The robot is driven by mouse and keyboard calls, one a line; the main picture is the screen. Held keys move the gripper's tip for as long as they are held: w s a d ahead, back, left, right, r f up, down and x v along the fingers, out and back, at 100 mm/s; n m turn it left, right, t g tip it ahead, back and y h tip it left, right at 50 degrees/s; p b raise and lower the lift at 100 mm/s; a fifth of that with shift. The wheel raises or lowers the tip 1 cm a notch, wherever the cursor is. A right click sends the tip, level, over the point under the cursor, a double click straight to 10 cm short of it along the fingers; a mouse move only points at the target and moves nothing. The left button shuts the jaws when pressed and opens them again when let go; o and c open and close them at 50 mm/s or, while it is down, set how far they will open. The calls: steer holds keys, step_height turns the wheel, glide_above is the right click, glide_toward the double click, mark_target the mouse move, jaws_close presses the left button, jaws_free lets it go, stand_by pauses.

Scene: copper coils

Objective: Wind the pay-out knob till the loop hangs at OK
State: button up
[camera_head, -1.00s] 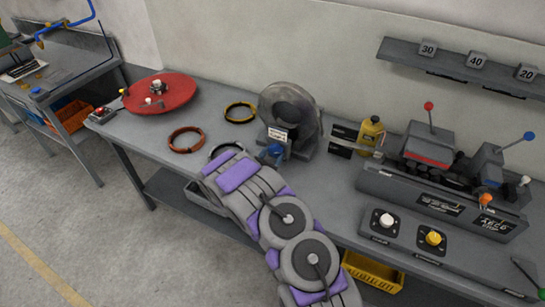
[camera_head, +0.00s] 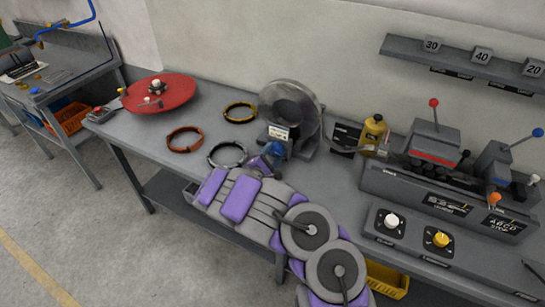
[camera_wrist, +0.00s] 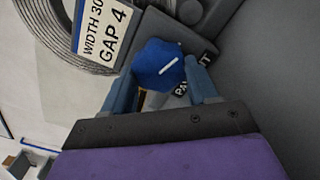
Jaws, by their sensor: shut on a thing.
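The blue pay-out knob (camera_head: 277,150) sits low on the front of the grey coil reel (camera_head: 292,105). In the wrist view the knob (camera_wrist: 158,62) has a white line on its face, tilted up to the right. My gripper (camera_wrist: 163,78) is shut on it, one finger at each side. In the head view my gripper (camera_head: 268,160) reaches the knob from the front left. A grey strip (camera_head: 355,146) runs from the reel to the machine on the right, past a dark panel (camera_head: 345,136). Its sag and any OK mark are too small to read.
A label (camera_wrist: 103,28) above the knob reads WIDTH 30, GAP 4. Wire rings and a red turntable (camera_head: 160,94) lie left on the bench. A yellow bottle (camera_head: 373,130) and lever machine (camera_head: 435,150) stand right. White (camera_head: 391,220) and yellow (camera_head: 439,239) knobs are at the front.

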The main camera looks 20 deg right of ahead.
steer(key=shift+s+f+m, duration=0.15)
steer(key=shift+f+m, duration=0.15)
steer(key=shift+f, duration=0.05)
steer(key=o, duration=0.7)
steer(key=shift+c, duration=0.2)
steer(key=o, duration=0.4)
steer(key=shift+r, duration=0.25)
steer(key=shift+a, duration=0.15)
steer(key=p+v, duration=0.4)
steer(key=v, duration=1.3)
steer(key=shift+f, duration=0.1)
